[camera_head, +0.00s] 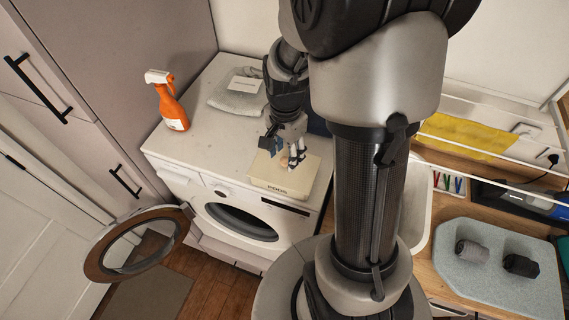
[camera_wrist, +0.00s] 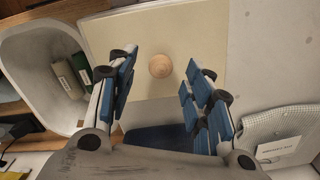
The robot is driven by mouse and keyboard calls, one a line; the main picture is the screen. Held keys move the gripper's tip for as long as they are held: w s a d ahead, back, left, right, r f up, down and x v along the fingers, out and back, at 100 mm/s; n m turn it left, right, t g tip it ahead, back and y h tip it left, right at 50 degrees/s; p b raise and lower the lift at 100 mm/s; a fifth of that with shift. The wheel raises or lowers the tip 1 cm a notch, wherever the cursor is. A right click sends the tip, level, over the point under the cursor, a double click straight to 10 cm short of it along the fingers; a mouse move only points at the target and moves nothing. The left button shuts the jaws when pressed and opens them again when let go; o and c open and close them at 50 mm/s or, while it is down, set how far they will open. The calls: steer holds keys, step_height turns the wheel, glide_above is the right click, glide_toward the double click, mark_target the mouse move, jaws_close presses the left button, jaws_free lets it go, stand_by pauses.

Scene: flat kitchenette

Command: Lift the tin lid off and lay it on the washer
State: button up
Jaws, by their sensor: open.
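A cream tin labelled "PODS" (camera_head: 272,191) stands on the front of the washer top, near its right edge. Its flat lid (camera_wrist: 158,22) fills the upper middle of the wrist view and carries a round wooden knob (camera_wrist: 160,65). The lid is on the tin. My gripper (camera_head: 283,160) is over the tin. In the wrist view my gripper (camera_wrist: 158,83) is open, with one finger on each side of the knob and clear gaps to it. The washer (camera_head: 184,147) has bare white top left of the tin.
A grey folded cloth (camera_head: 236,99) with a label lies behind the tin. The round washer door (camera_head: 134,245) hangs open. A white bin (camera_wrist: 36,55) is beside the tin.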

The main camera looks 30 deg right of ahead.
mark_target(285, 159)
steer(key=shift+f, duration=1.6)
steer(key=shift+c, duration=0.2)
jaws_close()
